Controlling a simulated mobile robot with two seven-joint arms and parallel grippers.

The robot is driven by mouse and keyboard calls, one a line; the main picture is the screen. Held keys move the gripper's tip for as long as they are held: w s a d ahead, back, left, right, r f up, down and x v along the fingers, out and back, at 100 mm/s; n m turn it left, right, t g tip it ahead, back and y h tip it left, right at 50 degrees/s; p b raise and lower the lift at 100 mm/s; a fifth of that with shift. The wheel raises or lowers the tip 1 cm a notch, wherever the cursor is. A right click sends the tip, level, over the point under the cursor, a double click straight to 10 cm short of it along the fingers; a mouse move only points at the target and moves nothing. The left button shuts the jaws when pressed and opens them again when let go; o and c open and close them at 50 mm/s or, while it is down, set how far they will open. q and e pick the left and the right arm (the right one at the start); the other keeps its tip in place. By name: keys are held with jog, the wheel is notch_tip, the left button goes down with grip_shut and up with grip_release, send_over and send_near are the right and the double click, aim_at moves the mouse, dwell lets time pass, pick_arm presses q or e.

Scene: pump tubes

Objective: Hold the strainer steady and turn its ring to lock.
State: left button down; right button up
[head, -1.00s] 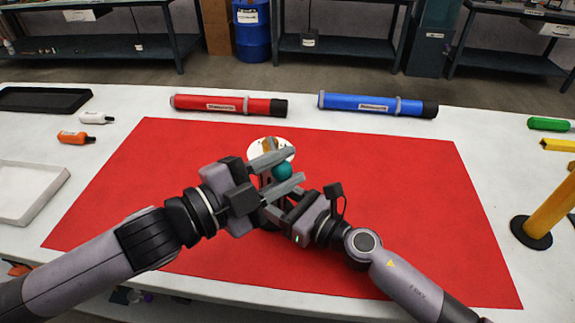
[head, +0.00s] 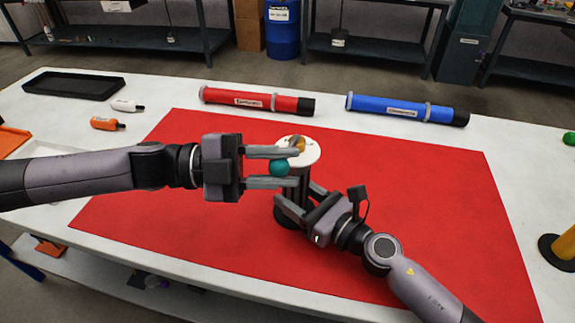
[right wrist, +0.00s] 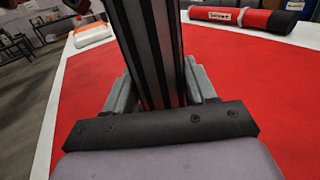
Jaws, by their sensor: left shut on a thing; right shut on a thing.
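The strainer is a dark grey ribbed upright column (head: 293,188) on the red mat, topped by a white round disc (head: 311,153). A teal ball knob (head: 279,168) sits at the disc's lower left edge, and a brass-coloured piece (head: 299,143) shows on top. My left gripper (head: 284,167) comes in level from the left, its two fingers on either side of the teal knob. My right gripper (head: 298,202) is shut on the strainer's column lower down. The right wrist view shows the column (right wrist: 150,60) upright between the fingers. The ring itself is mostly hidden by the left fingers.
A red tube (head: 240,99) and a blue tube (head: 400,108) lie behind the mat (head: 420,200). A black tray (head: 75,84), a white bottle (head: 127,106) and an orange bottle (head: 107,124) are at the left. A yellow post (head: 565,245) stands at the right edge.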

pick_arm(q)
jog(key=shift+w+a+m+g+y, duration=0.3)
jog(key=shift+a+m+g, duration=0.2)
jog(key=shift+m+g, duration=0.6)
jog(key=shift+w+a+m+g+y, duration=0.25)
jog(key=shift+w+a+m+g, duration=0.25)
jog(key=shift+g, duration=1.05)
jog(key=shift+w+a+m+g+y, duration=0.25)
jog(key=shift+a+m+g, duration=0.2)
jog(key=shift+m+g, duration=0.7)
pick_arm(e)
jog(key=shift+f, duration=0.1)
pick_arm(q)
jog(key=shift+a, duration=0.1)
jog(key=c, duration=0.8)
grip_release()
jog(key=shift+g, duration=0.3)
jog(key=v, duration=1.2)
jog(key=shift+r, duration=0.1)
